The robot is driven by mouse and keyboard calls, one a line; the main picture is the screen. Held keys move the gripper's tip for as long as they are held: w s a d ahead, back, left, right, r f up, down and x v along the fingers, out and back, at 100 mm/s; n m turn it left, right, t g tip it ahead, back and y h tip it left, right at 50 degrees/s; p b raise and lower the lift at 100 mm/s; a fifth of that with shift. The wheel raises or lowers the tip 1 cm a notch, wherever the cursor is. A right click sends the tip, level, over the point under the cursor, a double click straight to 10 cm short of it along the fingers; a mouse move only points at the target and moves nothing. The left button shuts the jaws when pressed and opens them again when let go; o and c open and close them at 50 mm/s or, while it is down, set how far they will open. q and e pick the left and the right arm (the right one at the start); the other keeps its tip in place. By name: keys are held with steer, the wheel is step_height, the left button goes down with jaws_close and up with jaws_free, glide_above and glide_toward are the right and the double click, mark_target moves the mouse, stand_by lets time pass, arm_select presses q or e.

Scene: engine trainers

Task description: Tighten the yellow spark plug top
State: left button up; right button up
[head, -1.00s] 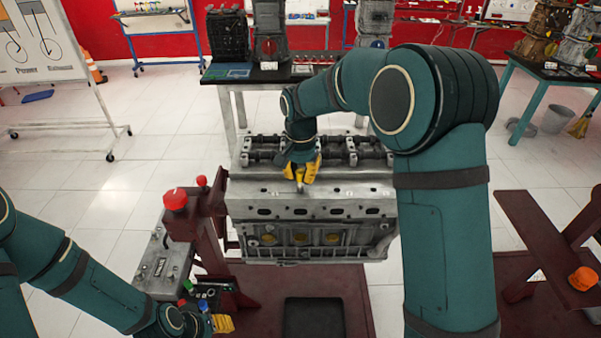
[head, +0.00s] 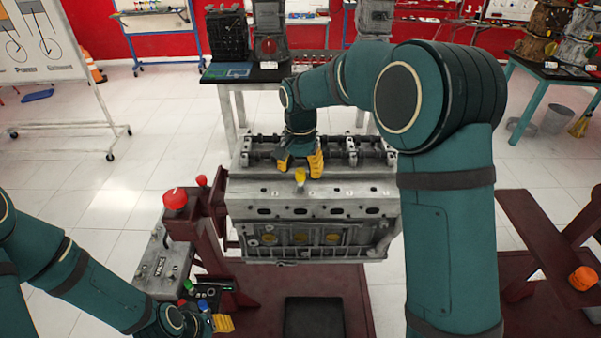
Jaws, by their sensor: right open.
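The yellow spark plug top (head: 300,175) stands upright in the top face of the grey engine block (head: 320,210), towards the near edge. My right gripper (head: 301,170) has yellow fingers spread apart and is open just above and behind the plug top, holding nothing. From this view I cannot tell the exact gap between fingers and plug. My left gripper (head: 224,323) is low at the left, beside the tool tray (head: 210,296); its fingers are small and partly hidden, so its opening is unclear.
The engine sits on a dark red stand (head: 215,235) with red knobs (head: 175,199) at its left. A black tray (head: 314,316) lies on the stand's base. An orange object (head: 583,279) rests on red framework at right. A worktable (head: 262,72) stands behind.

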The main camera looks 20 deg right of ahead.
mark_target(301, 171)
step_height(301, 171, up, 10)
stand_by(0.4)
arm_select(q)
steer(key=shift+s, duration=0.1)
